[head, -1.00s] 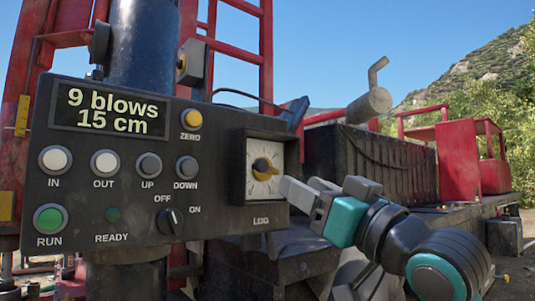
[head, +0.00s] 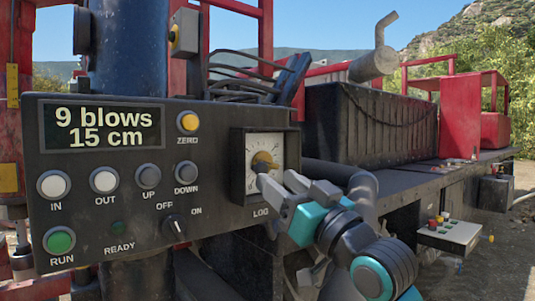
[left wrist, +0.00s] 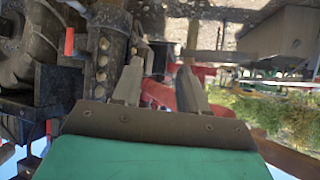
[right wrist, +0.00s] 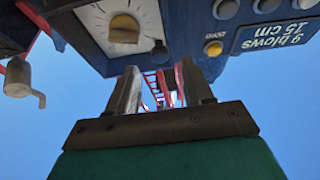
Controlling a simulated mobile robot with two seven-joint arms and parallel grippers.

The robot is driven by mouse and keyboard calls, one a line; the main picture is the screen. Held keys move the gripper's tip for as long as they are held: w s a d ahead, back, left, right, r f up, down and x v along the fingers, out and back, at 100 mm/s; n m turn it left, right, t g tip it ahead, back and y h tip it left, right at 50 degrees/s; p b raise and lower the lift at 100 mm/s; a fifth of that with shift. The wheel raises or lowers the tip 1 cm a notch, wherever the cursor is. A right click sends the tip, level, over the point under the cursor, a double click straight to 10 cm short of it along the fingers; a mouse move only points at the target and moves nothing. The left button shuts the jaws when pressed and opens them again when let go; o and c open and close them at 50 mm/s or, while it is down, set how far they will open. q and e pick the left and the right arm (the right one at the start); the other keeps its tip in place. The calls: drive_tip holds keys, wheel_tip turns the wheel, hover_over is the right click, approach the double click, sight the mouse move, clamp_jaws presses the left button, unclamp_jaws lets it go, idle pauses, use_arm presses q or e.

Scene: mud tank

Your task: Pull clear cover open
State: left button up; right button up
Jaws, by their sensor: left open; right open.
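I cannot make out the clear cover itself against the dial face. My right gripper (head: 281,184) is open and empty, its fingertips in front of the lower right part of the dial. Whether they touch the box I cannot tell. The right wrist view shows the dial (right wrist: 120,25) upside down beyond the open fingers. My left gripper (left wrist: 160,72) is open and empty in its own wrist view, away from the panel.
The control panel (head: 100,220) carries several buttons, a display reading 9 blows 15 cm (head: 103,127) and an OFF/ON switch (head: 174,228). A small box with coloured buttons (head: 449,235) stands lower right. A dark tank (head: 365,125) and red frame lie behind.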

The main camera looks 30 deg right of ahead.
sight(264, 170)
drive_tip(key=shift+p+x, duration=0.3)
drive_tip(key=shift+x, duration=1.95)
clamp_jaws()
